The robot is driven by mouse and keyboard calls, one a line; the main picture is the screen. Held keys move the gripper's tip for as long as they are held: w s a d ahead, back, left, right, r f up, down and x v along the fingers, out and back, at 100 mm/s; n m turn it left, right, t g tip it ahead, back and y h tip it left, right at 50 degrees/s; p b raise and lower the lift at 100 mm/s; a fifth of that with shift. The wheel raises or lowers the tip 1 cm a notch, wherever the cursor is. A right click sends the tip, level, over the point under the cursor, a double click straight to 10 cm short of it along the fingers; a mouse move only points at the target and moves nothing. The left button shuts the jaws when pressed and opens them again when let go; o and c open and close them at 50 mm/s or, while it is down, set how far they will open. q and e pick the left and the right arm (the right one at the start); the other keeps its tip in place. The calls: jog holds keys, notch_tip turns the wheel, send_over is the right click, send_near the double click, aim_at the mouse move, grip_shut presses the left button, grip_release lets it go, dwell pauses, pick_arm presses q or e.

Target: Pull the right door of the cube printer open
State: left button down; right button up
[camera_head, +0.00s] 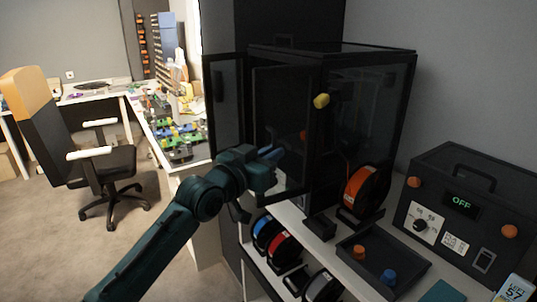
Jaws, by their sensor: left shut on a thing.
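The cube printer (365,58) is a black-framed box with dark clear panels on a white bench. Its left door (226,105) stands swung out at the left. The right door (283,125) is a dark framed panel beside it, standing at an angle to the box. My left gripper (268,158) is at the lower part of the right door, near its free edge, and is shut on it. The exact grip spot is hidden by the fingers. My right gripper is not in view.
An orange spool (367,190) stands by the printer. A dark tray (372,262) with orange and blue pieces and a black control box (462,215) reading OFF are at the right. More spools (283,249) sit on a lower shelf. Open floor and an office chair (108,165) lie left.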

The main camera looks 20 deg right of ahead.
pick_arm(q)
jog(key=c, duration=1.8)
grip_release()
jog(key=shift+s+d+r, duration=0.15)
jog(key=shift+d+r, duration=0.1)
jog(key=shift+d, duration=0.1)
jog(key=shift+c, duration=0.2)
jog(key=shift+o, duration=0.7)
jog(key=shift+d+f, duration=0.1)
jog(key=shift+d, duration=0.1)
jog(key=shift+o, duration=0.8)
jog(key=shift+a+f, duration=0.1)
jog(key=shift+a, duration=0.25)
jog(key=b+v, duration=0.2)
jog(key=v, duration=1.1)
